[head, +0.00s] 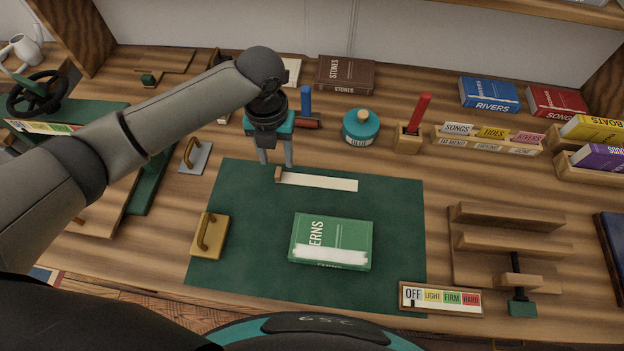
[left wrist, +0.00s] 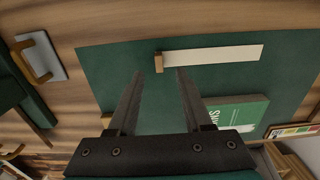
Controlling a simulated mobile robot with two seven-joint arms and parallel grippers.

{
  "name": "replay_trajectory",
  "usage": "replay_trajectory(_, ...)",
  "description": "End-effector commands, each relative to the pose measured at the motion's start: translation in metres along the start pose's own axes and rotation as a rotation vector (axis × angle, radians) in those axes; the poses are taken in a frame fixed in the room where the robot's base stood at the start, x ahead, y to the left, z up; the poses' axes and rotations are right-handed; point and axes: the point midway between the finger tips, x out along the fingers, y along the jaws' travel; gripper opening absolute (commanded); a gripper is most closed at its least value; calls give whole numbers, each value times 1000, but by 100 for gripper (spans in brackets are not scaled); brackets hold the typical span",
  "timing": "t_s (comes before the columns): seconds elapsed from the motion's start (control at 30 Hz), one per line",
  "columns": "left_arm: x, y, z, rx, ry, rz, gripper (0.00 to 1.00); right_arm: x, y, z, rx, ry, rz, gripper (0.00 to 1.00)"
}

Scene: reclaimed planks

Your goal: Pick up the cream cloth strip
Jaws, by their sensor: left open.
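The cream cloth strip (head: 322,181) lies flat on the green mat (head: 395,215), near its back edge. A small wooden block (head: 278,174) sits at its left end. The strip also shows in the left wrist view (left wrist: 215,54), with the block (left wrist: 158,63) at its left end. My left gripper (head: 276,164) is open and empty, pointing down at the block end of the strip. In the left wrist view its fingertips (left wrist: 159,72) show on either side of the block's line, with no visible contact. My right gripper is not in view.
A green book (head: 335,232) with a whitish band lies on the mat. A wooden block with a brass handle (head: 210,235) sits at the mat's left edge. A teal glue pot (head: 361,127) and a holder with a red stick (head: 411,135) stand behind.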

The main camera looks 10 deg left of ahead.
Motion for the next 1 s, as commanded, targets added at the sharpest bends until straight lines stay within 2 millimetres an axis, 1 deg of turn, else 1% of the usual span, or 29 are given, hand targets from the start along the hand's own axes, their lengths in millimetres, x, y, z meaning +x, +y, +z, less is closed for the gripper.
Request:
replay_trajectory(0.1,12,0,0,-1,3,0,50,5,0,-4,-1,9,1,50)
replay_trajectory(0.2,29,1,2,-1,3,0,50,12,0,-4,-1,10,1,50)
replay_trajectory(0.33,46,2,2,-1,2,0,50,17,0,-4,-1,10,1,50)
replay_trajectory(0.47,53,2,2,0,0,1,50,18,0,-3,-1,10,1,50)
replay_trajectory(0.67,52,2,2,1,-1,1,50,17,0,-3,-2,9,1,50)
replay_trajectory(1.0,52,2,2,0,-1,1,12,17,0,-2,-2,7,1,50)
